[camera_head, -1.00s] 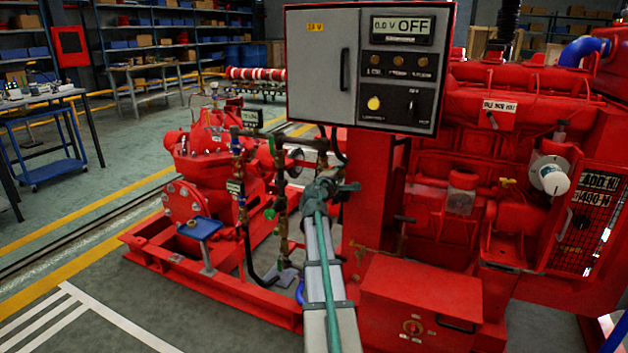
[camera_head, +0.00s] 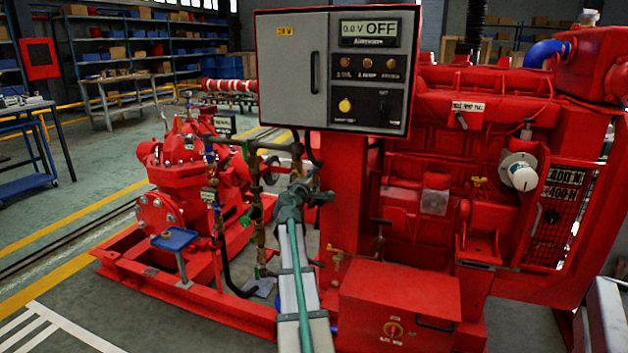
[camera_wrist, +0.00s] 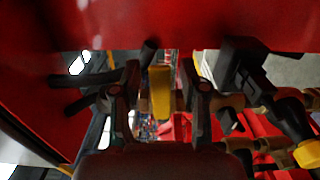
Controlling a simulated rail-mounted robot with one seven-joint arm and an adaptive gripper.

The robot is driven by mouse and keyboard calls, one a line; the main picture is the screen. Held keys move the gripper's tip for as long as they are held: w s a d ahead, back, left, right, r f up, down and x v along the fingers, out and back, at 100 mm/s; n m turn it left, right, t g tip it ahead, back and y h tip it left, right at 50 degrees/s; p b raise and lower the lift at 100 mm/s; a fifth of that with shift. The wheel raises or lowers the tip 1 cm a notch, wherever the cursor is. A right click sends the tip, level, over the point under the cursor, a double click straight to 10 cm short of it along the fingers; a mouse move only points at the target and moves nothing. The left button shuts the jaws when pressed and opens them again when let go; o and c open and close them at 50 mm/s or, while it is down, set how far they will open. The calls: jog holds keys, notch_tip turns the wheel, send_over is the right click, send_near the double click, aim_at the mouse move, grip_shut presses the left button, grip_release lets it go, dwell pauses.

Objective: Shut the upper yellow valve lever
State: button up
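A yellow lever (camera_wrist: 160,92) stands upright between the two fingers of my gripper (camera_wrist: 160,105) in the wrist view. Gaps show on both sides of it, so the fingers look open around it and not closed on it. In the head view my gripper (camera_head: 303,192) is small and dark among the pipework below the grey control panel, and the lever there is hidden or too small to make out. More yellow parts (camera_wrist: 308,153) show at the right edge of the wrist view, beside dark valve fittings.
The control panel (camera_head: 335,70) hangs just above my gripper. A red surface (camera_wrist: 150,25) fills the top of the wrist view. The red pump (camera_head: 185,170) is at the left and the red engine (camera_head: 480,150) at the right. A red box (camera_head: 400,300) stands low in front.

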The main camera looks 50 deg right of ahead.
jog(key=v, duration=1.2)
dwell(0.5)
